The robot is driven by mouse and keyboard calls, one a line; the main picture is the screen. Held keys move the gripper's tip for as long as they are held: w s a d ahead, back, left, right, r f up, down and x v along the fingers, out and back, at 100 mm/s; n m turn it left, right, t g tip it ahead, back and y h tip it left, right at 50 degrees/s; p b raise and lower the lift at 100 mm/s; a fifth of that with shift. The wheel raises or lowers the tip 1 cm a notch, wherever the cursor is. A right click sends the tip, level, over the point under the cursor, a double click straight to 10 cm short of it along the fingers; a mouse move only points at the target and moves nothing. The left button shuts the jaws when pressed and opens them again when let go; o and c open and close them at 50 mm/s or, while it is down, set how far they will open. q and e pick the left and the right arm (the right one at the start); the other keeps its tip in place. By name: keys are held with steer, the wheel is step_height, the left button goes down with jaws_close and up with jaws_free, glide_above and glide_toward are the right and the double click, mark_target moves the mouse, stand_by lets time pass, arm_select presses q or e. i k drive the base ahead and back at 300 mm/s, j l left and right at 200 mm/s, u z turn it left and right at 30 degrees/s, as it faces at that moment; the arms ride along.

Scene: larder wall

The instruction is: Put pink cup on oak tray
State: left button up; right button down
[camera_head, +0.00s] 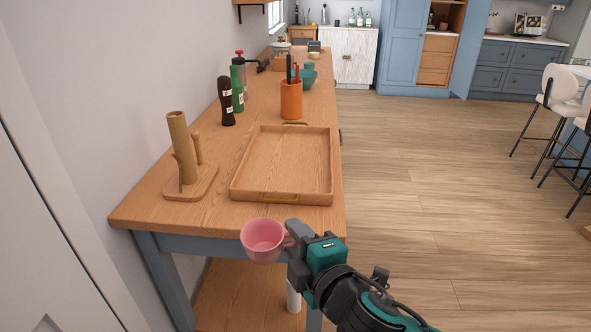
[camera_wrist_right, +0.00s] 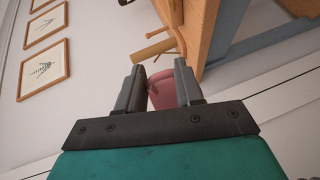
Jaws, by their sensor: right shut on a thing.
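The pink cup (camera_head: 262,240) is held upright at the near edge of the wooden table, its open top facing up. In the right wrist view the pink cup (camera_wrist_right: 163,91) shows between the two fingers of my right gripper (camera_wrist_right: 160,88). The oak tray (camera_head: 262,197) lies on the table beyond the cup, empty, with raised walls and brass-coloured handles. My left gripper is not in view.
A wooden stand with an upright roll (camera_head: 182,148) is left of the tray.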

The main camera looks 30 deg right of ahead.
mark_target(270, 140)
steer(key=k+u, duration=0.15)
steer(key=u, duration=0.25)
steer(key=k+u, duration=0.15)
steer(key=u, duration=0.25)
steer(key=l+u, duration=0.5)
steer(key=l, duration=0.9)
steer(key=k+l, duration=0.1)
steer(key=l, duration=0.85)
steer(key=k+l, duration=0.1)
steer(key=l, duration=0.8)
